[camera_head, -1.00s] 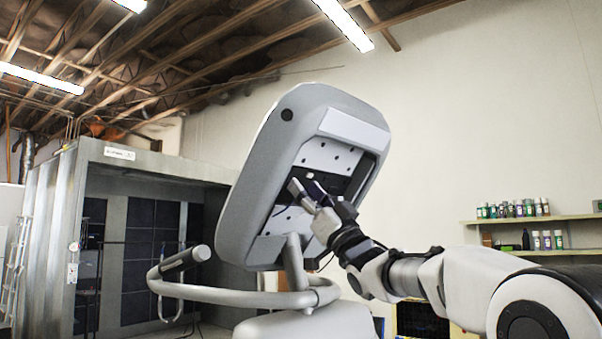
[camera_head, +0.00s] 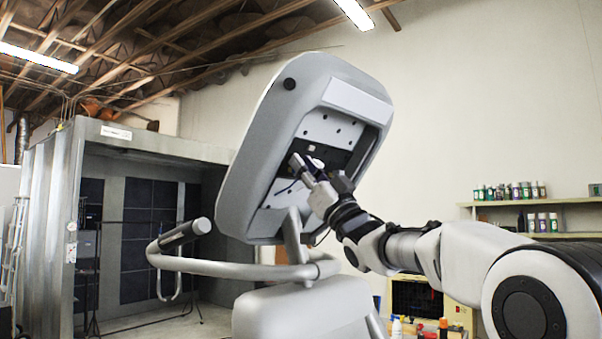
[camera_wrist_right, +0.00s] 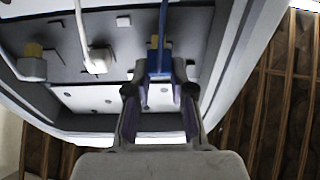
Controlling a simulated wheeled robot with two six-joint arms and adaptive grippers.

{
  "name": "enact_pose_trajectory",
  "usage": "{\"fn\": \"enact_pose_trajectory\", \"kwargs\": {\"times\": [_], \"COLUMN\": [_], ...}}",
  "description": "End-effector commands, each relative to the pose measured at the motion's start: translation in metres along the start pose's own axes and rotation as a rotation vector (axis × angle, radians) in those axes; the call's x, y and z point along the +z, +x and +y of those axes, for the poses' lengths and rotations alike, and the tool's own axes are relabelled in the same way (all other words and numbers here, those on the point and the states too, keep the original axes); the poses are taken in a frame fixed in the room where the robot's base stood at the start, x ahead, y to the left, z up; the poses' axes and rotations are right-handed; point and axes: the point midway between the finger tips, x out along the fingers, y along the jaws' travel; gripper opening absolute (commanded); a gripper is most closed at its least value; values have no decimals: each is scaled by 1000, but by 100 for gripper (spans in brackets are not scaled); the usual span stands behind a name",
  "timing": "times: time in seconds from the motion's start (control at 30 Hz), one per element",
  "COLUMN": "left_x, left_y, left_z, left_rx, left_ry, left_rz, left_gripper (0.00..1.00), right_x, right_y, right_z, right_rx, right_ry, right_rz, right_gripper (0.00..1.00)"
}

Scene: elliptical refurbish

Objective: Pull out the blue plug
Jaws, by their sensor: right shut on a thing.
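The grey console head (camera_head: 262,150) of the exercise machine stands tilted, its open back facing me. My right gripper (camera_head: 312,170) reaches into this recess from the lower right. In the right wrist view, the blue plug (camera_wrist_right: 160,64) with its blue cable sits between the fingers of my right gripper (camera_wrist_right: 160,92), which are shut on it. A yellow part shows beside the plug at the panel. I cannot tell how deep the plug sits in its socket. My left gripper is not in view.
In the right wrist view, a white plug (camera_wrist_right: 98,61) with a cable and another white plug (camera_wrist_right: 33,67) with a yellow part are to the left. The console's rim surrounds the recess. A handlebar (camera_head: 230,268) curves below. Shelves with bottles (camera_head: 535,222) stand at the right.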

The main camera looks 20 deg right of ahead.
Motion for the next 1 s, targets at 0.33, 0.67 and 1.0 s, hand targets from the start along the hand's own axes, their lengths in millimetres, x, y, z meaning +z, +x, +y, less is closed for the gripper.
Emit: {"fn": "enact_pose_trajectory", "kwargs": {"times": [0.33,0.67,1.0], "left_x": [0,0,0], "left_y": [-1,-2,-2], "left_z": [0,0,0], "left_rx": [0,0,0], "left_ry": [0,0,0], "left_rz": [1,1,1], "left_gripper": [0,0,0], "right_x": [5,3,4], "right_y": [0,-6,-80], "right_z": [0,0,1], "right_rx": [0,0,3], "right_ry": [1,2,4], "right_rz": [-9,-6,-9], "right_gripper": [48,48,48]}}
